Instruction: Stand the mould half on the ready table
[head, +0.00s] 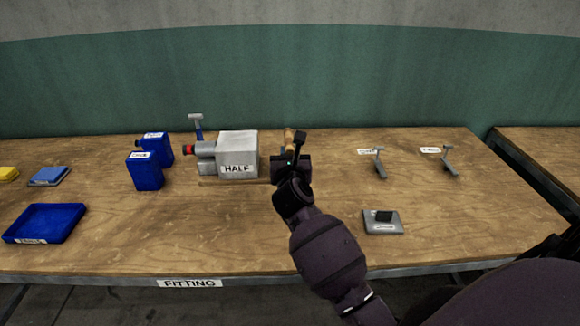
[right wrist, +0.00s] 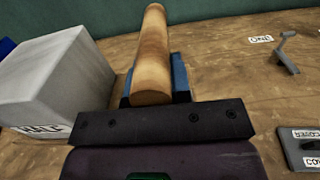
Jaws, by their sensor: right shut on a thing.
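The mould half is a pale grey block (head: 238,150) labelled HALF, standing on the wooden table labelled FITTING (head: 215,232). It also shows at the left of the right wrist view (right wrist: 55,75). My right gripper (head: 290,160) is just right of the block, shut on a light wooden cylinder (right wrist: 152,55). The cylinder's upper end (head: 288,134) shows above the gripper in the head view. A blue part (right wrist: 180,75) shows beside the cylinder. My left gripper is not in view.
A grey plate (head: 383,222) and two grey brackets (head: 380,165) are right. Another table (head: 545,150) stands far right.

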